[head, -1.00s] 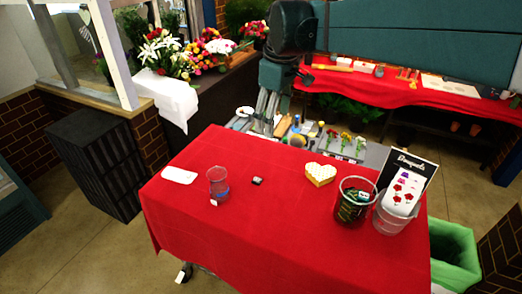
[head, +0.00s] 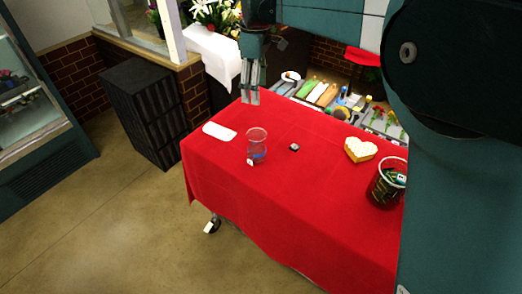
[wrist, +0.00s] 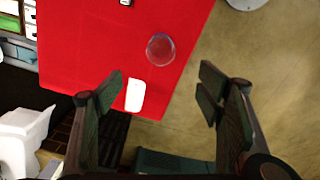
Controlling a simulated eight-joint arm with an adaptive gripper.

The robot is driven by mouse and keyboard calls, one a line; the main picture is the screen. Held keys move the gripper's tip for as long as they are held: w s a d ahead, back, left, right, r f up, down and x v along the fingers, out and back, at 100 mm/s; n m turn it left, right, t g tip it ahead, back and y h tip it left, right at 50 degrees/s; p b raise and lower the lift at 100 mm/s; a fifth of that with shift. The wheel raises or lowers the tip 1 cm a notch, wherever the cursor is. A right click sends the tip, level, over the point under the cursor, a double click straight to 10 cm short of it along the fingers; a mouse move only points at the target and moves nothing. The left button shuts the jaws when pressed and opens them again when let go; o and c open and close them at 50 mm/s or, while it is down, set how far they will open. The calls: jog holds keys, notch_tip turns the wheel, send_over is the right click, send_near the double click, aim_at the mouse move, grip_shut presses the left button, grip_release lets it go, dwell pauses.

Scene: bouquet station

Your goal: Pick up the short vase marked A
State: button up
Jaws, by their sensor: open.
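A short clear glass vase (head: 257,143) stands upright on the left part of the red-covered table (head: 290,205). A small white tag (head: 250,162) is at its base; I cannot read a letter on it. In the wrist view the vase (wrist: 160,49) shows from above as a round rim, ahead of the fingers. My gripper (head: 250,97) is above the table's back left edge, to the left of and behind the vase. In the wrist view my gripper (wrist: 158,88) has its fingers wide apart with nothing between them. It does not touch the vase.
A white card (head: 219,131) lies left of the vase. A small dark object (head: 294,147) lies to its right. Farther right are a heart-shaped box (head: 361,149) and a dark bucket (head: 386,185). My arm hides the right side. The table's front is clear.

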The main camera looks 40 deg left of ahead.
send_near(257, 150)
jog(key=w+f, duration=0.1)
jog(key=a+f, duration=0.1)
jog(key=f, duration=0.1)
jog(key=w+a+f, duration=0.1)
jog(key=f, duration=0.1)
jog(key=shift+w+f, duration=0.2)
jog(key=shift+w, duration=0.15)
jog(key=shift+f, duration=0.15)
jog(key=shift+f, duration=1.2)
jog(key=shift+f, duration=0.1)
jog(key=shift+s+f+p, duration=0.15)
jog(key=shift+f+p, duration=0.3)
jog(key=shift+f, duration=2.05)
jog(key=shift+c, duration=0.3)
jog(key=c, duration=1.2)
jog(key=shift+c, duration=0.2)
